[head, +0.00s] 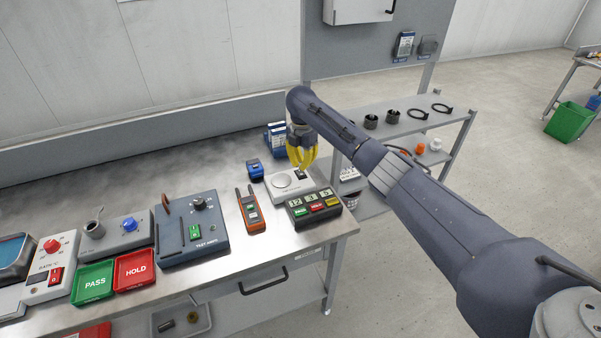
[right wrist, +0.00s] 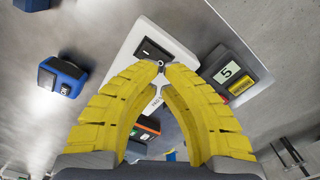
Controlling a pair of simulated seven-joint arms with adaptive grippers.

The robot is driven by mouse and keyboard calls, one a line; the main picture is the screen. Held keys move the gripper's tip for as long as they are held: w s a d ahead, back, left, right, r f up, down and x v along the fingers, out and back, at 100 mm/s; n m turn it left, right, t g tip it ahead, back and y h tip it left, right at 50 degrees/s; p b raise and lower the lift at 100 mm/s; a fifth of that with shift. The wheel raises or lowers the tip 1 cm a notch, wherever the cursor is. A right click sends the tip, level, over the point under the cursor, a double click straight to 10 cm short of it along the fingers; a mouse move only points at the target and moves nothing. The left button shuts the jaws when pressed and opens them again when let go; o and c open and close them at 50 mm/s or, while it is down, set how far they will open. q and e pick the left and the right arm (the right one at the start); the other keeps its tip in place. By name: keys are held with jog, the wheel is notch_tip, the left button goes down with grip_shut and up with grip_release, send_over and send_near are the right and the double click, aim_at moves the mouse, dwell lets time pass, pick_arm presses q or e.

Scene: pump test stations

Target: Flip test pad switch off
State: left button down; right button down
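The test pad (head: 273,193) is a white plate with a round silver disc, near the right end of the steel bench. A small dark switch plate (right wrist: 146,48) sits on it in the right wrist view, where the white pad (right wrist: 126,60) lies behind the fingers. My right gripper (head: 301,170) hangs over the switch end of the pad, fingers pointing down. In the right wrist view its yellow fingertips (right wrist: 165,67) come together beside the dark plate's edge; the gripper looks shut with nothing clearly held. Whether the tips touch the switch cannot be told. My left gripper is not in view.
A dark box with several coloured buttons (head: 315,208) stands close in front of the pad. An orange handheld meter (head: 251,211) and a small blue device (head: 255,169) lie to its left. A blue-grey tester (head: 190,235) stands farther left. A shelf (head: 400,127) is behind the arm.

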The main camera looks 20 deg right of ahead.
aim_at(302, 174)
jog(key=shift+f, duration=2.2)
dwell(1.5)
jog(key=shift+r, duration=3.5)
